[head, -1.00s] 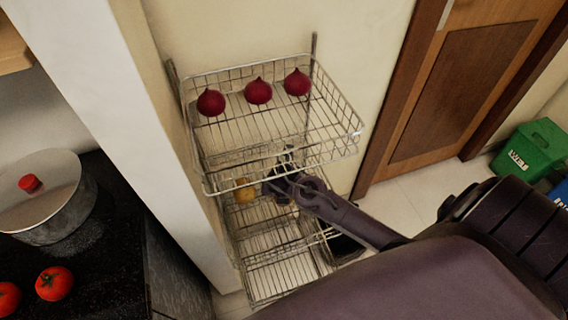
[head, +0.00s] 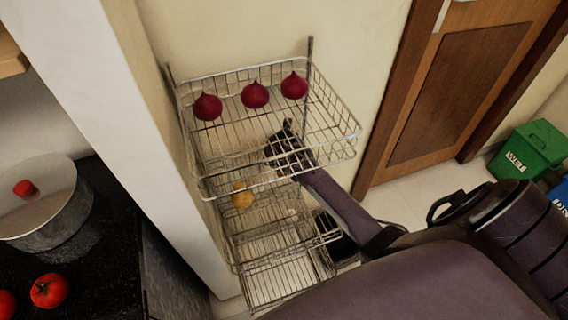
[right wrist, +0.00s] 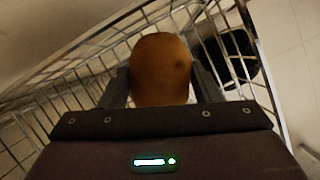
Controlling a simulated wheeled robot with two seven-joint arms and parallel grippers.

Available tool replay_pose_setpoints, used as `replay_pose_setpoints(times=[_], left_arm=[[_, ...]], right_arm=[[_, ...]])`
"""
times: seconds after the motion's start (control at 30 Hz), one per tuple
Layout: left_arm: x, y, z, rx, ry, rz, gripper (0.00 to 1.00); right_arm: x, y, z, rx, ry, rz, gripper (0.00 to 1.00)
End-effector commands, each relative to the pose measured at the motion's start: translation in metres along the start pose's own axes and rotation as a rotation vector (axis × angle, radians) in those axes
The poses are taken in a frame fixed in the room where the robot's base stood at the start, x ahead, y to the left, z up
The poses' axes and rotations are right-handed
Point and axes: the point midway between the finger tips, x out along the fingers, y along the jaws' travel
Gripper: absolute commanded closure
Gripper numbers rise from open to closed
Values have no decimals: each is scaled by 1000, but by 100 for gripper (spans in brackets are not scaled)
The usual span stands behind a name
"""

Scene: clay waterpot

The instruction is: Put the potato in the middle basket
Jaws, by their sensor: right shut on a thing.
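A brown potato (right wrist: 161,70) sits between the fingers of my right gripper (right wrist: 162,88) in the right wrist view, with basket wires around it. In the head view, my right gripper (head: 285,150) is seen partly behind the wires of the top basket. The held potato cannot be made out there. A yellow-brown round thing, like another potato (head: 242,195), lies below and left of the gripper, apart from it, at the middle basket (head: 328,238). The exact height of my gripper is hard to tell. My left gripper is not in view.
The top basket (head: 345,150) holds several dark red onions (head: 255,95) along its back. A bottom basket (head: 275,285) is below. A black object (head: 335,240) stands right of the rack. Left are a counter with a pot (head: 45,205) and tomatoes (head: 48,290).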

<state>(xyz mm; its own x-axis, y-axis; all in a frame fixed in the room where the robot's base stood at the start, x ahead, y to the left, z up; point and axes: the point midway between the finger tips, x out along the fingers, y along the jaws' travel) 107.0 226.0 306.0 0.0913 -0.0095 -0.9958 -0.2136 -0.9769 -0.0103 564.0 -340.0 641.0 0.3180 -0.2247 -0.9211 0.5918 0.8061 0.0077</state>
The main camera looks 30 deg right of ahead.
Motion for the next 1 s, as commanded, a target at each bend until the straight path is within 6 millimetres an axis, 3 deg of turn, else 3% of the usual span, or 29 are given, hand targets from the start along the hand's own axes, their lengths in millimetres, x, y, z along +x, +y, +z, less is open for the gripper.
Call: replay_pose_setpoints(times=[0.2, 0.23, 0.37, 0.67, 0.83, 1.0], left_arm=[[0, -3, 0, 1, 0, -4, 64], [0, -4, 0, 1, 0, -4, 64], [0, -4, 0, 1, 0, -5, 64], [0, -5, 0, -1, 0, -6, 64], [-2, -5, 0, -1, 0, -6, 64], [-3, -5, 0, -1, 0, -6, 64]], right_arm=[[2, 0, 0, 0, -1, -1, 69], [2, 0, -1, 0, 0, -1, 39], [1, 0, -1, 0, 0, 0, 22], [0, 0, 0, 0, 0, 0, 20], [-15, -1, 0, -3, -2, -1, 20], [-27, -2, -37, -6, 1, -3, 20]])
